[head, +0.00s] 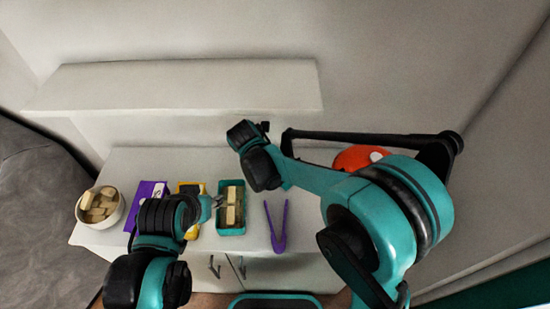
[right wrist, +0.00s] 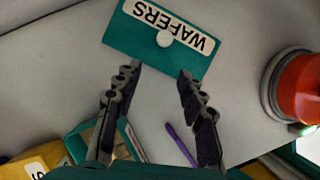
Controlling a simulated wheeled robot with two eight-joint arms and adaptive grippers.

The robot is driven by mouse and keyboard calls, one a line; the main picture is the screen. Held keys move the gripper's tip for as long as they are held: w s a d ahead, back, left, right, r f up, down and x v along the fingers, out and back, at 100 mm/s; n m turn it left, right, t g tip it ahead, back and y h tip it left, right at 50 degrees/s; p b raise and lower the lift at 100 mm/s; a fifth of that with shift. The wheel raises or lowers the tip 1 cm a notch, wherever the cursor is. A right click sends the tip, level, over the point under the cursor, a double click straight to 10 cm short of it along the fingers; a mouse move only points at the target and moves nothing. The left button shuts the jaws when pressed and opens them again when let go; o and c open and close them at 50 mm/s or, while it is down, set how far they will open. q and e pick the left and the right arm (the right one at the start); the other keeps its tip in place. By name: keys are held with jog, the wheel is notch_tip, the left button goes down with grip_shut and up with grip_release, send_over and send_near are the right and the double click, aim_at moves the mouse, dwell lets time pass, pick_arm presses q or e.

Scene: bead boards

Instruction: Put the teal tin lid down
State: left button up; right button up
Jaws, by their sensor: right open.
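The teal tin lid (right wrist: 135,40) has a white WAFERS label and a pale knob. In the right wrist view it lies flat on the pale top, just beyond my right fingertips; I cannot tell if they touch it. My right gripper (right wrist: 158,72) is open, with nothing between its fingers. In the head view the lid is not visible. The teal tin (head: 231,228) stands open with tan wafers inside; its corner also shows in the right wrist view (right wrist: 78,143). My left gripper (head: 214,203) is beside the tin's left side; its opening is unclear.
Purple tongs (head: 277,232) lie right of the tin. A yellow container (head: 190,187) and a purple one (head: 148,189) stand to its left, then a white bowl (head: 80,216) of tan pieces. A red round object (head: 350,158) is partly behind my right arm. A raised ledge (head: 180,85) runs behind.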

jog(key=s+a, duration=0.1)
jog(key=s, duration=0.1)
jog(key=s+a, duration=0.2)
jog(key=s, duration=0.1)
jog(key=s+a+p, duration=0.1)
jog(key=s, duration=0.1)
jog(key=shift+s+a, duration=0.15)
jog(key=shift+s, duration=0.15)
